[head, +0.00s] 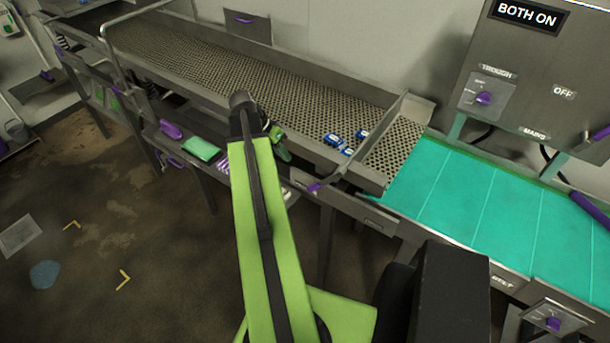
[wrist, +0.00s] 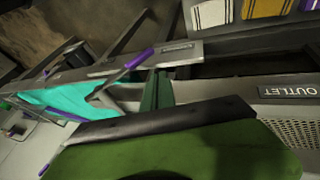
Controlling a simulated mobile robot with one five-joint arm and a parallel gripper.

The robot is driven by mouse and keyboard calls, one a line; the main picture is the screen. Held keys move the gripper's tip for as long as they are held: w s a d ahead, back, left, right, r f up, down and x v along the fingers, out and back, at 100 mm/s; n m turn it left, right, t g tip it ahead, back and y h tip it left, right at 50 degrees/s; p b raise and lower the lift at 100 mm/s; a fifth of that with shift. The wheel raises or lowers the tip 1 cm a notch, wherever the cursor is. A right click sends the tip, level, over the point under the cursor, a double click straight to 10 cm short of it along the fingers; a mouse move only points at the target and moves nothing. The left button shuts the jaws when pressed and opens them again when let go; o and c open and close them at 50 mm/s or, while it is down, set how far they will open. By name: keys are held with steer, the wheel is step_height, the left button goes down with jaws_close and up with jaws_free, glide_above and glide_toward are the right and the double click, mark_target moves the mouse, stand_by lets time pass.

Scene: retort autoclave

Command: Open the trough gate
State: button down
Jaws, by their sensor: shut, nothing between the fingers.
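The trough (head: 215,75) is a long metal channel with a perforated bed. A thin gate (head: 385,119) crosses it near its right end. The gate's lever, with a purple grip (head: 317,186), sticks out over the trough's front side. A purple-gripped lever (wrist: 139,58) also shows in the wrist view, just beyond my fingers. Several blue-and-white items (head: 347,151) lie on the bed just left of the gate. My gripper (head: 283,153) is shut and empty, over the trough's front edge, left of the lever and apart from it. It also shows in the wrist view (wrist: 157,88).
A teal belt (head: 465,195) runs right from the trough's end. A control panel (head: 530,70) with a purple trough knob (head: 484,98) stands behind it; another purple knob (head: 553,323) is at lower right. A shelf with a green item (head: 202,149) lies below the trough. Floor at left is mostly clear.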

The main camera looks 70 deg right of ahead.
steer(key=b, duration=1)
glide_toward(310, 186)
step_height(310, 186, down, 5)
steer(key=w+d, duration=0.1)
steer(key=d, duration=0.2)
steer(key=shift+s+a+f+b, duration=0.2)
steer(key=shift+s+f+b, duration=0.15)
steer(key=shift+s, duration=0.35)
steer(key=shift+s+a+f+b, duration=0.25)
steer(key=shift+s+b, duration=0.1)
steer(key=shift+s, duration=0.35)
